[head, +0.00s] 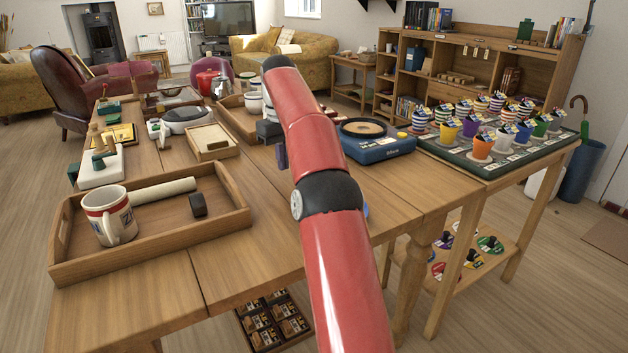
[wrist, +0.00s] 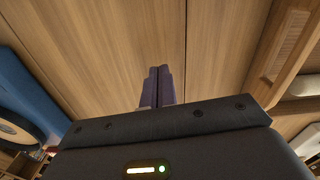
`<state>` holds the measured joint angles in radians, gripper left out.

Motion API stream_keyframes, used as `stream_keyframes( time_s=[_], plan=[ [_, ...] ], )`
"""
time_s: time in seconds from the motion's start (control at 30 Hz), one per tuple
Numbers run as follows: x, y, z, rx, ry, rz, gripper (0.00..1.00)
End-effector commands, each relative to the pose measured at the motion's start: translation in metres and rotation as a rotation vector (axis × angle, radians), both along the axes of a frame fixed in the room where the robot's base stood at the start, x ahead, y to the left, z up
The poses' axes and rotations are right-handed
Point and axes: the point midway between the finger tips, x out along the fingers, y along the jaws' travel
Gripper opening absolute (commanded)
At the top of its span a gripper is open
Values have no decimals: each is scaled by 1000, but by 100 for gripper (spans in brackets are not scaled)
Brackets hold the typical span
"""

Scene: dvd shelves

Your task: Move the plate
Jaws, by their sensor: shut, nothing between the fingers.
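No separate dinner plate can be made out. The closest match is a round, plate-like disc (head: 362,128) with a dark rim and tan middle. It lies on top of a blue device (head: 380,149) on the wooden table, just right of my red arm in the head view. In the wrist view part of the disc (wrist: 14,134) and the blue device (wrist: 28,92) show at the left edge. My gripper (head: 282,158) is partly hidden behind my arm in the head view. In the wrist view its purple fingers (wrist: 158,84) are together and empty above bare table.
A wooden tray (head: 150,255) with a mug (head: 110,215) and a pale roll (head: 160,191) stands at the left. A small wooden box (head: 211,142) lies behind it. Several striped and coloured cups stand on a board (head: 505,155) at the right. Bare tabletop (head: 235,265) lies in front.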

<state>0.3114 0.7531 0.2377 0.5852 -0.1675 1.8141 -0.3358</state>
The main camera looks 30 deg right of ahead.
Motion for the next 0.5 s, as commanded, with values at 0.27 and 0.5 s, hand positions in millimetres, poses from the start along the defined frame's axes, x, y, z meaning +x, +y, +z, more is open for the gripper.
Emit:
stream_keyframes(
  time_s=[0.27,0.5],
  plan=[
    [-14,-4,2,1,2,-1,0],
    [-42,-8,1,0,1,-2,0]
  ],
)
